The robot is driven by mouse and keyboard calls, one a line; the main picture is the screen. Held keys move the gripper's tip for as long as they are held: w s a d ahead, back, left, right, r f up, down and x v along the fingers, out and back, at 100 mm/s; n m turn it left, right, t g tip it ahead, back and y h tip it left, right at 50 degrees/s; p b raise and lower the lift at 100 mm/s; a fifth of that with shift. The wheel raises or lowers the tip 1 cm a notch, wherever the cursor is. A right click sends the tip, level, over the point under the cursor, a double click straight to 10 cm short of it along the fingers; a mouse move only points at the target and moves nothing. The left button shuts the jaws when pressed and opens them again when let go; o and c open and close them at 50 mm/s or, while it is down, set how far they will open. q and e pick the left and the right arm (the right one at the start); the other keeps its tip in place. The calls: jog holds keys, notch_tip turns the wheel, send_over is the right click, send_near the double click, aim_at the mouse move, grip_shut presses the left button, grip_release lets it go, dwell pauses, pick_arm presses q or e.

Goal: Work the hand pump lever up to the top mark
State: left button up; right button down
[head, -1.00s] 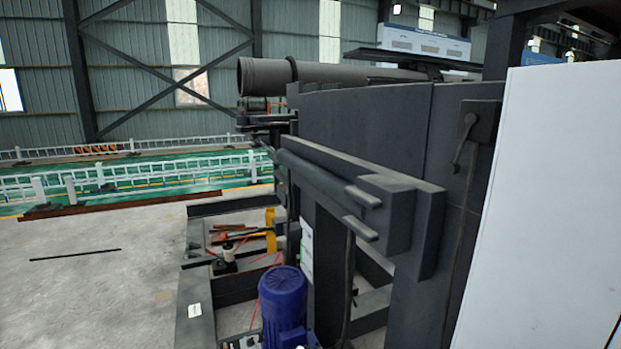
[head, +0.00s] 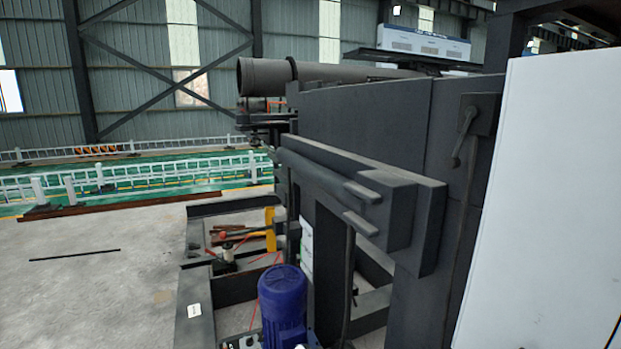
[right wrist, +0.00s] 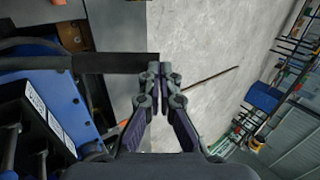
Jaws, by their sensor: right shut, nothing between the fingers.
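A short dark lever (head: 464,137) hangs down and slightly left from a small dark plate on the grey machine side in the head view. No top mark can be made out. My right gripper (right wrist: 160,70) is in the middle of the right wrist view, its fingers together with nothing between them. My left gripper is not in view.
A blue motor (head: 282,300) stands low beside the machine. A thick dark beam (head: 395,215) juts out in front of the machine side. A large white panel (head: 545,190) fills the right. Open concrete floor (head: 90,290) lies at the left.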

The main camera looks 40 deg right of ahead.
jog(key=shift+w+a+f+b, duration=0.15)
jog(key=shift+a+f+b, duration=0.2)
jog(key=shift+f, duration=0.1)
jog(key=shift+w+a+f+b, duration=0.1)
jog(key=shift+a+f+b, duration=0.25)
jog(key=shift+f+b, duration=0.25)
jog(key=shift+a+f+b, duration=0.35)
jog(key=shift+f+b, duration=0.25)
jog(key=shift+f, duration=0.05)
jog(key=shift+w+a+f+b, duration=0.2)
jog(key=shift+a+f+b, duration=0.1)
jog(key=shift+f+b, duration=0.3)
